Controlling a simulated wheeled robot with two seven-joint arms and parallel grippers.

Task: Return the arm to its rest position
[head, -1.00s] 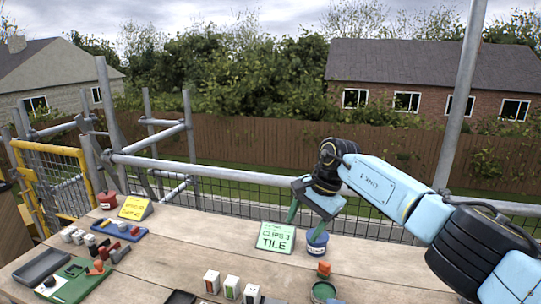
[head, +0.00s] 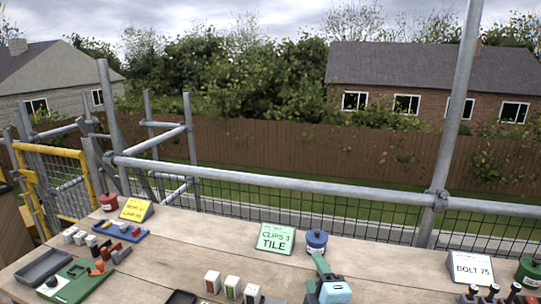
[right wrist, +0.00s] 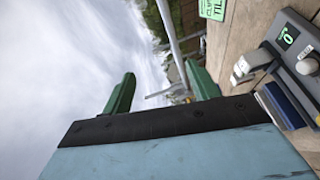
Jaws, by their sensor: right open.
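My right gripper (head: 318,268) shows at the bottom of the head view, low in front of the round blue-lidded pot (head: 317,240). Its pale blue body and a green finger are visible, and the rest of the arm is out of the frame. In the right wrist view its two green fingers (right wrist: 160,75) stand apart with only sky and background between them. Nothing is held. My left gripper is not in view.
The wooden table (head: 200,240) carries a green "CLIPS 3 TILE" sign (head: 276,238), a white "BOLT 75" sign (head: 471,268), a yellow sign (head: 136,209), a green tray (head: 76,282) and several small blocks. Scaffold rails (head: 270,178) run behind it.

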